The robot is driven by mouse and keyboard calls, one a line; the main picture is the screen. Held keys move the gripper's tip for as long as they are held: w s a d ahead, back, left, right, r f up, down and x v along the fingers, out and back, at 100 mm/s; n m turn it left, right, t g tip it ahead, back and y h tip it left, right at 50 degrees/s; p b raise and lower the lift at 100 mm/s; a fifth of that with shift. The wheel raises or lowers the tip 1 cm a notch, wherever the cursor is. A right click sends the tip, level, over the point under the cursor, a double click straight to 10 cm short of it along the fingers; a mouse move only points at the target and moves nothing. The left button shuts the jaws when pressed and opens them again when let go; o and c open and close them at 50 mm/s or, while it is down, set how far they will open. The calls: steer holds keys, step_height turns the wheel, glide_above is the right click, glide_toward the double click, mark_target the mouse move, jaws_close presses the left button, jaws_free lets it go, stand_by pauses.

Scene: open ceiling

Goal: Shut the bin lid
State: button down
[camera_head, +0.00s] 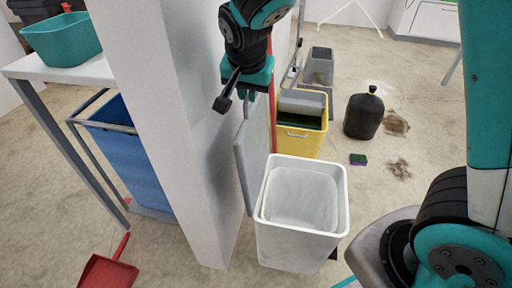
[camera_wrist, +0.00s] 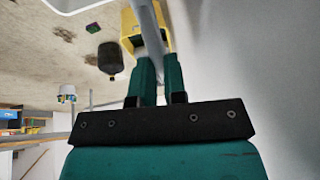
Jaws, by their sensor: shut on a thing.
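The white bin (camera_head: 297,247) stands open on the floor at the lower middle of the head view. Its grey-white lid (camera_head: 251,150) stands nearly upright at the bin's left side, close to the white pillar. My gripper (camera_head: 246,97) is above at the lid's top edge. In the wrist view, the two green fingers of my gripper (camera_wrist: 160,82) are closed on the lid's thin edge (camera_wrist: 149,32), which runs away between them. The fingertips are partly hidden by the arm in the head view.
A white pillar (camera_head: 172,110) stands just left of the lid. Behind the bin are a yellow mop bucket (camera_head: 301,138), a black bottle (camera_head: 364,117) and a small sponge (camera_head: 357,159). A blue bin (camera_head: 128,155) and red dustpan (camera_head: 107,272) are left. The floor right of the bottle is mostly clear.

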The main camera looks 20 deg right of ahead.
steer(key=s+d+t+y+b, duration=0.2)
steer(key=s+d+b, duration=0.3)
steer(key=d, duration=0.3)
steer(key=shift+s+f+m+y, duration=0.3)
steer(key=shift+s+f+m, duration=0.1)
steer(key=shift+s+f, duration=0.1)
steer(key=s+d+f+t+y+b, duration=0.2)
steer(key=s+d+f+b, duration=0.1)
steer(key=s+d+b, duration=0.2)
steer(key=d+b, duration=0.1)
steer(key=d, duration=0.1)
steer(key=shift+s+d+f+m, duration=0.15)
steer(key=shift+d+f+m, duration=0.05)
steer(key=shift+d+m, duration=0.1)
stand_by(0.4)
